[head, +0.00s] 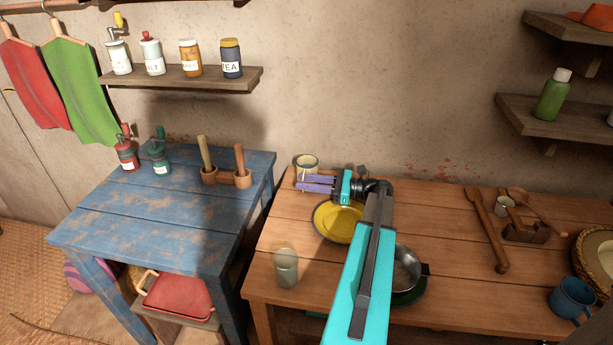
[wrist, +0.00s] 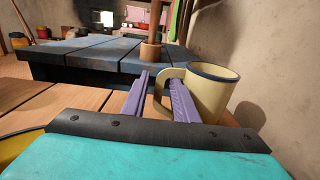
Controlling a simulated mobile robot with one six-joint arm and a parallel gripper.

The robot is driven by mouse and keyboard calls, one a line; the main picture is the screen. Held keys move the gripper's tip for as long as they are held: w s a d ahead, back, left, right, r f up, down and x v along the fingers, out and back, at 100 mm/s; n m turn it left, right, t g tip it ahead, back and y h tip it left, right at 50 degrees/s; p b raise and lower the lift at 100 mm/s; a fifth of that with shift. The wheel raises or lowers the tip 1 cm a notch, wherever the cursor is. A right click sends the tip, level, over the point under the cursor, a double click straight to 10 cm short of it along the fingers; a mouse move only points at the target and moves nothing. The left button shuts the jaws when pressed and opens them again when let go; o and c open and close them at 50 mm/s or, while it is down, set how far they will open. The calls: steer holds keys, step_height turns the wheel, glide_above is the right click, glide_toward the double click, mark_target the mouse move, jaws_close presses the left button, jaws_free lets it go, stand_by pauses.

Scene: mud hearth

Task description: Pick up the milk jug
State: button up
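The milk jug (head: 307,161) is a cream, mug-shaped vessel with a dark blue rim. It stands upright at the back left of the wooden table. In the wrist view the jug (wrist: 213,95) is on the right, with its handle turned toward my fingers. My gripper (head: 299,183) has purple fingers and is beside the jug in the head view. In the wrist view the gripper (wrist: 160,88) is open, with the handle's outer bar between its fingers. The right finger appears to be inside the handle loop. I cannot tell whether either finger touches the handle.
A yellow plate (head: 334,229) lies below my wrist and a clear glass (head: 286,268) stands at the table's front left. A metal pan (head: 406,270) is partly behind my arm. The wall is close behind.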

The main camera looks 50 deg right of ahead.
steer(key=shift+p+x, duration=0.55)
steer(key=shift+x, duration=2.05)
steer(key=shift+c, duration=0.3)
jaws_close()
steer(key=shift+r, duration=0.1)
